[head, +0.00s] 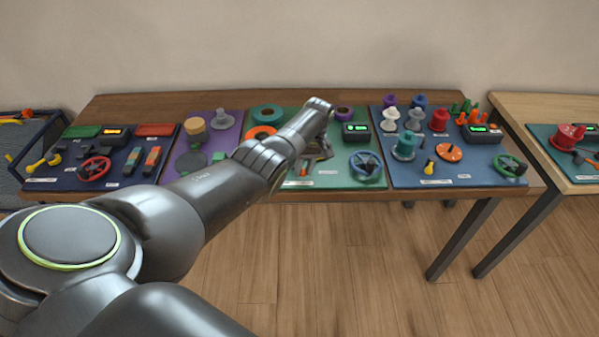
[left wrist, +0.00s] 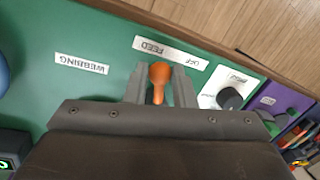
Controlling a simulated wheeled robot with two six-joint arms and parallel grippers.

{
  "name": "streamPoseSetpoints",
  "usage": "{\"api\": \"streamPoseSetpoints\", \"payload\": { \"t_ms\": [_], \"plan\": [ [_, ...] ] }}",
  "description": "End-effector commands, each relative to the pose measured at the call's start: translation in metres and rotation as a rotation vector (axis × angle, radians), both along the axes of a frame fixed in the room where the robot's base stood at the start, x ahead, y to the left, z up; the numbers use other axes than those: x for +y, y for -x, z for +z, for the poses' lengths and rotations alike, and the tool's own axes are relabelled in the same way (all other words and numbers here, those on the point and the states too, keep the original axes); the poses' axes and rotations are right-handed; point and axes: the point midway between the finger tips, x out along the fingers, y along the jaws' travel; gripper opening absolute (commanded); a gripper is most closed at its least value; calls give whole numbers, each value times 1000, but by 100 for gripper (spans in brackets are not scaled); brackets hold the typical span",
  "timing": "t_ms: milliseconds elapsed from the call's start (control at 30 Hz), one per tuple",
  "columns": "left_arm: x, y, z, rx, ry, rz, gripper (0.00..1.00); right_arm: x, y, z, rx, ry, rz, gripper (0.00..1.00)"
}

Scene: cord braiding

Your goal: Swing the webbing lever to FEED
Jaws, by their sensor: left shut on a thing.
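In the left wrist view, the webbing lever shows as an orange knob (left wrist: 160,73) on the green panel (left wrist: 105,40). My left gripper (left wrist: 159,84) has one grey finger on each side of the knob and is shut on it. A white strip (left wrist: 170,53) beyond the knob reads FEED and OFF, upside down. The knob's tip lies nearer the FEED word than the OFF word. A WEBBING label (left wrist: 81,64) is to the left. My right gripper is not in view.
A blue handwheel (head: 366,164) and a small display box (head: 356,131) stand on the green panel's right side. A purple panel (head: 181,167) lies to the left and a blue panel (head: 400,178) with spools to the right. In the left wrist view a black knob (left wrist: 229,98) is close by.

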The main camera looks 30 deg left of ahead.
Motion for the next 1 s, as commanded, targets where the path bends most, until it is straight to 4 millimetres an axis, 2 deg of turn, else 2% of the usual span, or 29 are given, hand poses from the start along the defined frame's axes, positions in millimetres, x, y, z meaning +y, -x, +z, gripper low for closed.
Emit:
{"api": "streamPoseSetpoints", "payload": {
  "t_ms": [100,333,967,1000],
  "plan": [
    [-2,-5,-2,-4,-1,75,0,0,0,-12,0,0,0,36],
    [-4,-10,-1,-5,-1,177,0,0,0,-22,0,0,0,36],
    [-5,-13,2,-7,0,225,0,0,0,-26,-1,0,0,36],
    [-5,-13,2,-7,0,225,26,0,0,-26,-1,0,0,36]
  ]
}}
